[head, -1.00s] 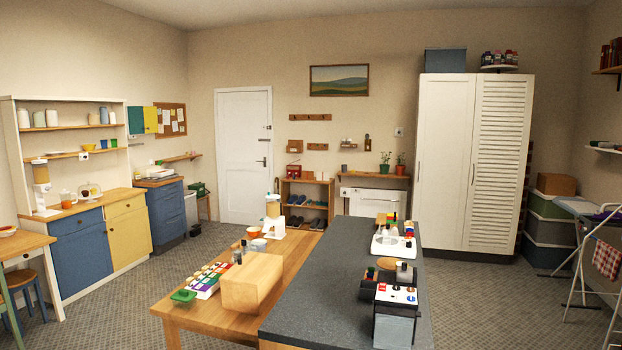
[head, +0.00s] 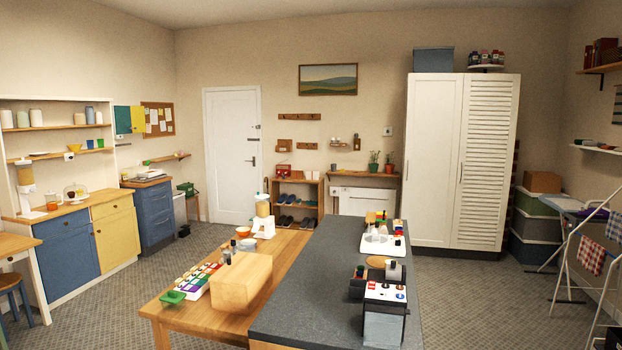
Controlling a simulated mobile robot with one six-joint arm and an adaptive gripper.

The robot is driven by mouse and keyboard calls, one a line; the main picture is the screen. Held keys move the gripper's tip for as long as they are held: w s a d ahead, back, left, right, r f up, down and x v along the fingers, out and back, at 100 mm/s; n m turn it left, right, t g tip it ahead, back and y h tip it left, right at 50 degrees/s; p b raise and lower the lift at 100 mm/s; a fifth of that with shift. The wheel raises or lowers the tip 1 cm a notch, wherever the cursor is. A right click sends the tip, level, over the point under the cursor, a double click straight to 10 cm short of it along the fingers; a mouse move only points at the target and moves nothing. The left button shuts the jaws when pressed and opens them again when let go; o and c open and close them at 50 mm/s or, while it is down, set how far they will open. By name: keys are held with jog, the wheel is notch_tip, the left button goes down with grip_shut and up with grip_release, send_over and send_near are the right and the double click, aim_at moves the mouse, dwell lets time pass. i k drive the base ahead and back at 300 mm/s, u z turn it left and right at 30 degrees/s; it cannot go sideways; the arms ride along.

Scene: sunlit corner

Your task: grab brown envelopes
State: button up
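I cannot make out any brown envelopes in the head view. My gripper is not in view. A wooden box-like block (head: 240,281) on the wooden table hides part of the tabletop behind it. Papers are pinned to a cork board (head: 158,119) on the back left wall, too small to tell what they are.
A wooden table (head: 188,324) and a dark grey counter (head: 310,300) fill the front middle. A white wardrobe (head: 432,165), a closed door (head: 231,155) and a shoe rack (head: 298,199) stand at the back. A drying rack (head: 572,250) stands at right. Carpet (head: 455,310) is clear right of the counter.

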aim_at(294, 174)
jog(key=z, duration=1.15)
jog(key=k, duration=0.1)
jog(key=u, duration=2.6)
jog(key=i, duration=2.65)
jog(key=u, duration=0.05)
